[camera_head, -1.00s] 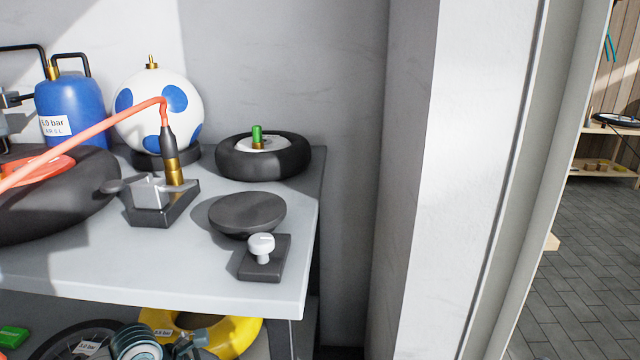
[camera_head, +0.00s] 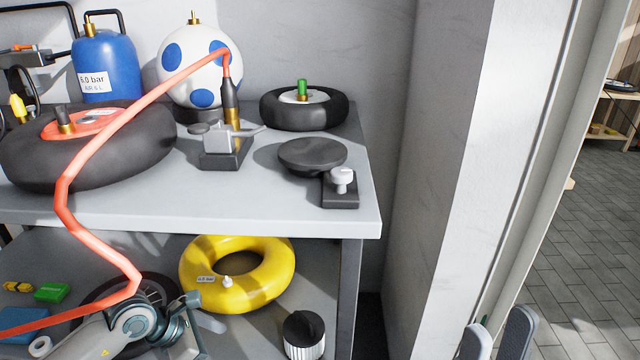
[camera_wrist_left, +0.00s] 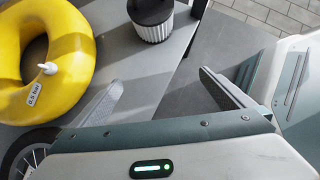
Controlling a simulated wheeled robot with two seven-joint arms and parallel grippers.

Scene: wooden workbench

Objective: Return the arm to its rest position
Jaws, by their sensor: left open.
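My left arm comes in low from the left in the head view, beside the lower shelf. Its gripper (camera_head: 201,312) is in front of the yellow ring (camera_head: 190,270). In the left wrist view the two fingers of my left gripper (camera_wrist_left: 162,92) are wide apart with nothing between them. My right gripper (camera_head: 497,340) shows only as two grey fingertips at the bottom edge, right of the shelf.
The bench top (camera_head: 270,215) holds a blue tank (camera_head: 105,65), a spotted ball (camera_head: 205,55), black tyres and a round dark pad (camera_head: 312,155). A red hose (camera_head: 90,165) hangs in front. A ribbed black-capped knob (camera_head: 304,335) stands below. Floor (camera_head: 570,270) is clear at right.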

